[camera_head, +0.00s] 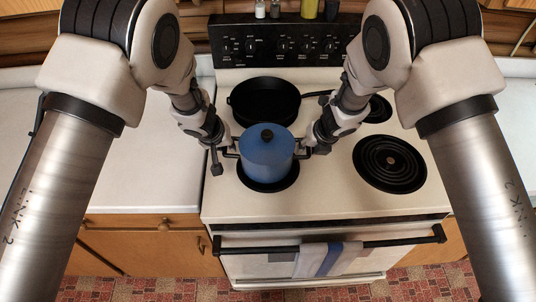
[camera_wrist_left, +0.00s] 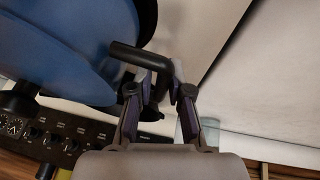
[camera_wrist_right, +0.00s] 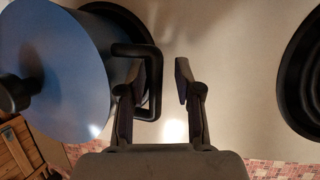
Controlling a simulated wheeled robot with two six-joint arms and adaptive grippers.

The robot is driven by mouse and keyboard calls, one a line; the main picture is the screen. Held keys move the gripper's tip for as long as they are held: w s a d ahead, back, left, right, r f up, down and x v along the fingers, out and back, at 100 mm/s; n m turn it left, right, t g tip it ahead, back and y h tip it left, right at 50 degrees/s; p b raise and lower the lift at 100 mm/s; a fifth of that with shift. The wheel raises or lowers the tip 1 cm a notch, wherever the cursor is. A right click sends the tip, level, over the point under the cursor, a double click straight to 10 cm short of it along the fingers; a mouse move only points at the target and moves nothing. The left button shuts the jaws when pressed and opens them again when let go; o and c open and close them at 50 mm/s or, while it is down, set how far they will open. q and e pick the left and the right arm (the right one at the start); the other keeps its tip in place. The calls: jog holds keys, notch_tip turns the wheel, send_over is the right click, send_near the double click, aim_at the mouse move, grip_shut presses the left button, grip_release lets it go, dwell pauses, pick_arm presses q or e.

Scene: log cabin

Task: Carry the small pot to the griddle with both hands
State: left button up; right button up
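The small blue pot (camera_head: 266,158) with a dark lid knob stands upright on the front left burner. It also shows in the left wrist view (camera_wrist_left: 62,45) and the right wrist view (camera_wrist_right: 75,75). My left gripper (camera_head: 217,158) is at its left handle; in the left wrist view the fingers (camera_wrist_left: 161,72) are closed in around the black handle bar. My right gripper (camera_head: 309,152) is at the right handle; in the right wrist view its fingers (camera_wrist_right: 157,75) straddle the bar with a gap on one side. A black round pan (camera_head: 262,100), perhaps the griddle, sits behind the pot.
The pan's handle points right, behind my right gripper. Bare coil burners lie at front right (camera_head: 390,163) and back right (camera_head: 377,109). Bottles (camera_head: 309,9) stand above the control panel (camera_head: 270,45). The left counter (camera_head: 150,150) is clear. A towel (camera_head: 327,259) hangs on the oven bar.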

pick_arm(q)
grip_shut()
pick_arm(e)
grip_shut()
pick_arm(q)
jog(key=shift+r, duration=0.1)
pick_arm(e)
jog(key=shift+r, duration=0.1)
jog(key=shift+s, duration=0.1)
pick_arm(q)
jog(key=shift+r, duration=0.1)
